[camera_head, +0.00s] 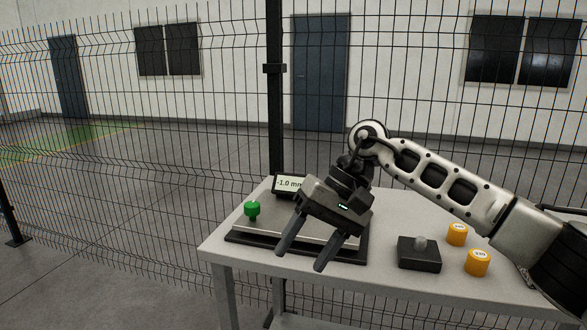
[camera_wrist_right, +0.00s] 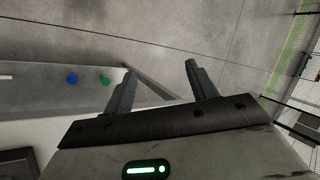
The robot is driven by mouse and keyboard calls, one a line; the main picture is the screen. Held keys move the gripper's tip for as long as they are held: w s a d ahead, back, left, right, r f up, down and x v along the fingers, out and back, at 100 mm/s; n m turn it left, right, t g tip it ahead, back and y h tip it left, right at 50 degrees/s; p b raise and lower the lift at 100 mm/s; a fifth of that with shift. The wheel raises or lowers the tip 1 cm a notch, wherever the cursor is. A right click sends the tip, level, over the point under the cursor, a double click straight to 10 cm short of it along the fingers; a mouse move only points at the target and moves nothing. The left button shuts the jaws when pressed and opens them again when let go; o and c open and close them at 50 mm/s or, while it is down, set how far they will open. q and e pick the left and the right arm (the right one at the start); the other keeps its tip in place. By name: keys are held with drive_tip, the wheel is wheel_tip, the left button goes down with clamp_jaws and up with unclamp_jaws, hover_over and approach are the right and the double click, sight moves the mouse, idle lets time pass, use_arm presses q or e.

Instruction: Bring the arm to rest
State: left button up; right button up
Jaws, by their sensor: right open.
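My right arm (camera_head: 440,180) comes in from the right and reaches over the grey table (camera_head: 390,284). My right gripper (camera_head: 300,259) hangs above the table's front left part, over a flat plate device, with its fingers pointing down toward the front edge. The two fingers are apart with nothing between them. In the right wrist view the open gripper (camera_wrist_right: 158,68) shows bare floor beyond its fingertips. My left gripper is in neither view.
The plate device (camera_head: 262,228) bears a green knob (camera_head: 252,210); a display (camera_head: 288,185) reads "-1.0 mm". Right of the gripper are a black block (camera_head: 419,259) with a grey knob and two yellow cylinders (camera_head: 457,233) (camera_head: 478,262). A mesh fence (camera_head: 120,160) stands behind the table.

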drive_tip(key=s+a+f+m+g+y, duration=0.1)
drive_tip(key=s+a+f+m+y, duration=0.1)
drive_tip(key=s+a+m+y, duration=0.85)
drive_tip(key=w+d+f+n+t+h, duration=0.2)
drive_tip(key=d+f+n+t, duration=0.3)
drive_tip(key=n+t, duration=0.75)
drive_tip(key=w+d+f+n+t+h, duration=0.3)
drive_tip(key=d+f+n+t, duration=0.4)
drive_tip(key=n, duration=1)
drive_tip(key=s+d+f+m+g+h, duration=0.2)
drive_tip(key=s+d+f+m+h, duration=0.2)
drive_tip(key=s+f+m, duration=0.4)
drive_tip(key=s+d+f+m+g+h, duration=0.3)
drive_tip(key=s+d+f+m, duration=0.3)
drive_tip(key=f+m, duration=0.3)
drive_tip(key=shift+s+d+m+g+h, duration=0.4)
drive_tip(key=shift+s+m+h, duration=0.35)
drive_tip(key=shift+s+m, duration=0.2)
